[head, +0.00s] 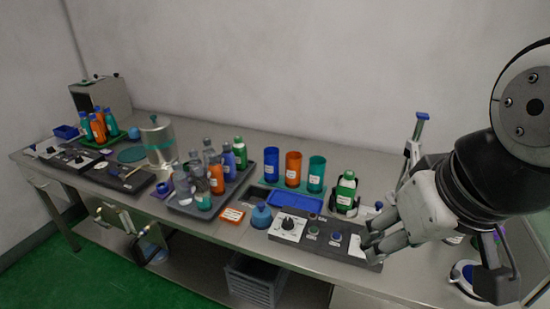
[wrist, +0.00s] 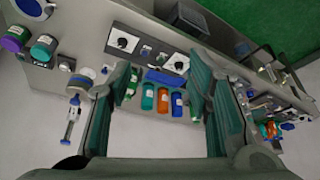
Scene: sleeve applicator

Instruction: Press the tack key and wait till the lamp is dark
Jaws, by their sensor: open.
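A dark control panel (head: 323,245) lies at the front edge of the bench, with a white dial plate (head: 289,226) at its left end. Between its plates sit a small green-marked key (head: 312,232) and a blue-marked key (head: 336,238). The labels are too small to read, so I cannot tell which is the tack key or pick out a lit lamp. The panel also shows in the wrist view (wrist: 152,49), beyond the fingers. My gripper (head: 370,243) is open and empty above the panel's right end, covering part of the right plate. It also shows in the wrist view (wrist: 163,110).
Behind the panel stand blue (head: 272,164), orange (head: 293,169) and teal (head: 316,174) sleeves, with a green bottle (head: 346,190) in a black holder to their right. A blue tray (head: 294,200) lies in front of the sleeves. A grey tray (head: 185,207) of bottles stands left.

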